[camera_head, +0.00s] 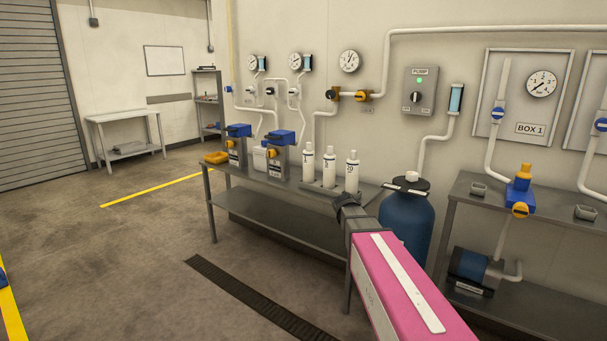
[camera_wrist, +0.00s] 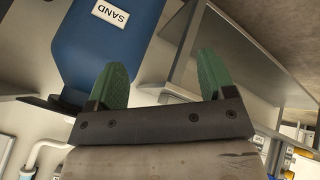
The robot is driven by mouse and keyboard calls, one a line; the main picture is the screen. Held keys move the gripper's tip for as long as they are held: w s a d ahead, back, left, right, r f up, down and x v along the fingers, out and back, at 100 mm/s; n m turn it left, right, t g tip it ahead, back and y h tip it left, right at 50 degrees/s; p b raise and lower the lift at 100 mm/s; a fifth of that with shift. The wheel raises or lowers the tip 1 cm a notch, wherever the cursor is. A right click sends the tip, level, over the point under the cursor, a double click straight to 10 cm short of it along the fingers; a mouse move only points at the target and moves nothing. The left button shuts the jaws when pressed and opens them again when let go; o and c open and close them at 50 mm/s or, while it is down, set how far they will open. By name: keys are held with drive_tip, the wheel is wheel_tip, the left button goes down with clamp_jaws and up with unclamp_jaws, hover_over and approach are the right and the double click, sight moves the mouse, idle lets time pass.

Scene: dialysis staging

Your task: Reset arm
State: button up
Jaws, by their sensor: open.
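My arm, with a pink link, reaches from the lower right toward the metal table in the head view. My gripper shows in the wrist view (camera_wrist: 163,85) as two green fingers spread apart on a dark bar, with nothing between them. In the head view its fingers cannot be made out; only the dark wrist end shows at the table's front edge. The blue tank (camera_head: 406,222) stands just right of the arm. It also shows in the wrist view (camera_wrist: 105,45), with a SAND label, beyond the left finger.
A second bench (camera_head: 463,200) at right carries a blue and orange valve (camera_head: 520,190). A floor drain (camera_head: 250,300) lies in front. Open floor spreads left.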

drive_tip(key=s+f+g+y, duration=0.1)
drive_tip(key=s+f, duration=0.3)
drive_tip(key=s, duration=0.3)
drive_tip(key=s+a+f+g+y, duration=0.1)
drive_tip(key=s+f+g+y, duration=0.1)
drive_tip(key=s+f, duration=0.3)
drive_tip(key=s+a+f+g+y, duration=0.1)
drive_tip(key=s+f, duration=0.3)
drive_tip(key=s, duration=0.6)
drive_tip(key=shift+s+f+m+g+y, duration=0.2)
drive_tip(key=shift+m+g+y, duration=0.1)
drive_tip(key=shift+g+y, duration=0.1)
